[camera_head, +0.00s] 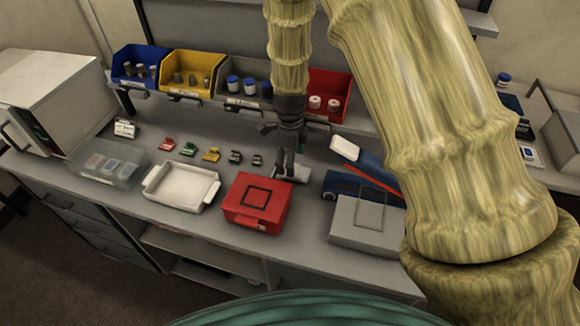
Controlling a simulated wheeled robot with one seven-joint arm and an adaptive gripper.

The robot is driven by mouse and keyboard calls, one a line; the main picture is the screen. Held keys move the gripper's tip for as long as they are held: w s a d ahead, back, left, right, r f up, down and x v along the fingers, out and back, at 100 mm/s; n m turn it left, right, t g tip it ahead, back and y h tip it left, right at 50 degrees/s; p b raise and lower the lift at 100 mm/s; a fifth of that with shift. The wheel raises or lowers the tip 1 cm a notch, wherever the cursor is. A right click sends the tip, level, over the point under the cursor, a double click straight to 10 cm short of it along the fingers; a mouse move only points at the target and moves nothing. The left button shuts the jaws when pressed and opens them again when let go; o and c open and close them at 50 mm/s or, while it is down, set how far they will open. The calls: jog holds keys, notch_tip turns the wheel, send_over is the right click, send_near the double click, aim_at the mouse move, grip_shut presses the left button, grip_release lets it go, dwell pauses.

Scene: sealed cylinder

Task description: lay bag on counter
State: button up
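My gripper (285,165) points down over the grey counter (222,160), behind the red case and left of the blue device. Its fingers are close together. A small flat pale grey piece (298,174), possibly the bag, shows right at the fingertips. I cannot tell whether the fingers grip it or whether it rests on the counter. No other thing is clearly a bag.
A red case (257,203), white tray (181,187), clear box (108,163), grey box (367,224) and blue device (360,172) stand around. Several small coloured clips (211,155) lie left of my gripper. Coloured bins (193,74) line the back.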

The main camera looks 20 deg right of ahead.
notch_tip(320, 180, up, 8)
jog(key=b, duration=0.2)
jog(key=shift+f, duration=0.15)
